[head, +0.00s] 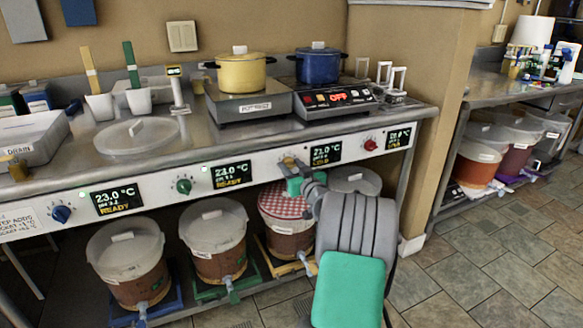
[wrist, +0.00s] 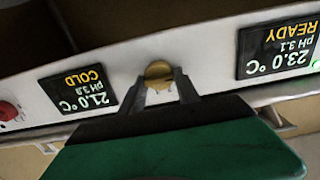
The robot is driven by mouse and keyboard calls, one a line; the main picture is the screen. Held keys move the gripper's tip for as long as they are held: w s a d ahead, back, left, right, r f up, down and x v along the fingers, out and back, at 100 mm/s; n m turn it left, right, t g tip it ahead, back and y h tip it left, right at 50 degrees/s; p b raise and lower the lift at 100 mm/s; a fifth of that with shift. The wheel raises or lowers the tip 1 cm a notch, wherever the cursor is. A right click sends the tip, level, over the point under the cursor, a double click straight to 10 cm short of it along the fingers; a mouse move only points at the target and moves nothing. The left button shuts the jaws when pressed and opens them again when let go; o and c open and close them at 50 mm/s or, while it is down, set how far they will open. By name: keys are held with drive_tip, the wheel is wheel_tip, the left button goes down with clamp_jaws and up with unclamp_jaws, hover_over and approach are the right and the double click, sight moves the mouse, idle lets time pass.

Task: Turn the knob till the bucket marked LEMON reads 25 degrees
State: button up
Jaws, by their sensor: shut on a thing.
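My gripper (head: 291,172) is shut on the yellow knob (wrist: 158,73) on the white panel, its fingers on either side of it. Right of this knob in the head view, a display (head: 326,153) reads 21.0 °C and COLD; in the wrist view it shows upside down (wrist: 78,90) with pH 3.8. Below the knob stands a bucket with a red checked cover (head: 285,203), partly hidden by my arm. Other lidded buckets (head: 128,262) (head: 215,240) stand to its left, and another (head: 354,180) to its right. I cannot read which label says LEMON.
A blue knob (head: 61,214) and a green knob (head: 184,187) sit left, by displays (head: 117,200) (head: 231,174) reading 23.0 °C and READY. A red knob (head: 370,145) sits right, by a fourth display (head: 398,137). Tiled floor is clear at right.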

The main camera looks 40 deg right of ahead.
clamp_jaws()
